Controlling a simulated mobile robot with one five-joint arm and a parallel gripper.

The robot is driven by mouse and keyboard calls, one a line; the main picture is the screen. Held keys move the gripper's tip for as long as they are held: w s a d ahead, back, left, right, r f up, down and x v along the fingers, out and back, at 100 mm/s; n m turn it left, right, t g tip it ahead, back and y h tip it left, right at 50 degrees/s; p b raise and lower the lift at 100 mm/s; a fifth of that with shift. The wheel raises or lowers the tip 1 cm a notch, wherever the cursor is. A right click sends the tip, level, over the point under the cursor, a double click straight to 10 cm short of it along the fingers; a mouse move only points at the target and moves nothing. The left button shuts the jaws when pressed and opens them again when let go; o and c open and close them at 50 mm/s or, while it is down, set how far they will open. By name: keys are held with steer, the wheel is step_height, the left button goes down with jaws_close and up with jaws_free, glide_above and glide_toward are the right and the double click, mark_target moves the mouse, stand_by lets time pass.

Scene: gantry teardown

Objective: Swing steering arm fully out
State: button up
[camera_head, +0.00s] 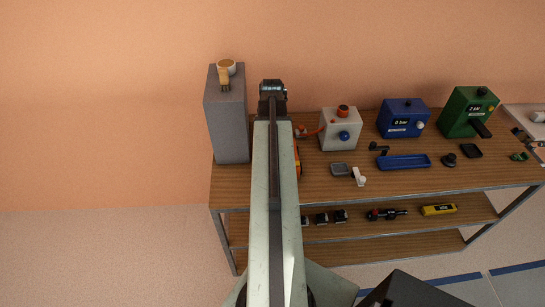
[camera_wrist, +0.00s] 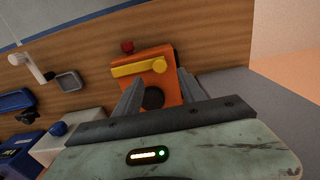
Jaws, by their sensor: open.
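An orange box (camera_wrist: 159,83) with a yellow arm (camera_wrist: 138,67) across its face shows in the wrist view. The yellow arm points left from a round pivot at its right end. A red knob (camera_wrist: 127,46) is at the box's upper left, and a dark round part is low on its face. My gripper (camera_wrist: 160,77) is open, with one finger on each side of the box's lower part. I cannot tell whether the fingers touch it. In the head view, my arm hides most of the orange box (camera_head: 298,158).
A tall grey block (camera_head: 228,125) stands left of my arm, with a brush and cup on top. A white box (camera_head: 340,130), a blue box (camera_head: 403,118) and a green box (camera_head: 468,112) stand along the wooden bench (camera_head: 315,182). A white lever (camera_head: 358,176) is near its front edge.

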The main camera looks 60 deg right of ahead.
step_height(320, 180, down, 8)
steer(key=b, duration=0.7)
steer(key=shift+r, duration=0.35)
steer(key=shift+c, duration=0.3)
jaws_close()
steer(key=shift+w, duration=0.1)
steer(key=shift+d, duration=0.1)
